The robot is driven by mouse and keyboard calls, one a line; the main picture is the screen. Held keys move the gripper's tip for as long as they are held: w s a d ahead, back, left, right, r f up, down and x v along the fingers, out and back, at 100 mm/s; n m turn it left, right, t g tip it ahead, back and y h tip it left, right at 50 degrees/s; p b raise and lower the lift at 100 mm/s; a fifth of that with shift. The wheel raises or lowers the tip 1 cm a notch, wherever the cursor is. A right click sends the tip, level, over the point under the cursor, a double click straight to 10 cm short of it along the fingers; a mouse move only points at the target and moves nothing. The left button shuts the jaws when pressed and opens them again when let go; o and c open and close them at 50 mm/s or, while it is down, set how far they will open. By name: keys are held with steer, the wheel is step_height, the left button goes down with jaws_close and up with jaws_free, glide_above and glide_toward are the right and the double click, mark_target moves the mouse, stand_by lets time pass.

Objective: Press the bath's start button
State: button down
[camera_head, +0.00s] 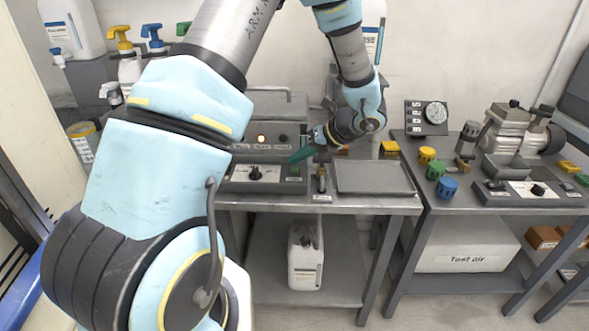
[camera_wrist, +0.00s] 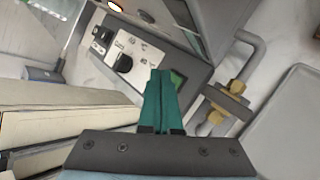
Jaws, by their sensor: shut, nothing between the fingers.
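The bath (camera_head: 262,150) is a dark grey box at the back of the left steel table, with an orange lamp lit on its upper face. Its lower front panel carries a black knob (camera_head: 255,173) on a pale plate and a green button (camera_head: 295,170) to the right. In the wrist view the knob (camera_wrist: 123,63) shows at upper left and the green button (camera_wrist: 178,78) lies just past the fingertips, partly hidden by them. My gripper (camera_head: 299,156) has green fingers, shut and empty, beside the button. It also shows in the wrist view (camera_wrist: 160,75). I cannot tell whether it touches.
A brass valve with pipe (camera_head: 321,180) stands right of the panel, close to my fingers. A flat grey plate (camera_head: 373,178) lies further right. A second table holds colored knobs (camera_head: 436,170) and a compressor (camera_head: 515,130). A white canister (camera_head: 305,258) sits below.

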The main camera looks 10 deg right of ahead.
mark_target(298, 170)
steer(key=shift+f, duration=0.15)
steer(key=shift+f, duration=0.25)
steer(key=shift+f+b, duration=0.3)
steer(key=shift+f, duration=0.15)
stand_by(0.7)
steer(key=shift+r, duration=0.15)
steer(key=shift+r+p, duration=0.75)
steer(key=shift+p, duration=0.15)
step_height(298, 170, up, 5)
steer(key=p, duration=0.4)
steer(key=shift+p, duration=0.3)
stand_by(0.4)
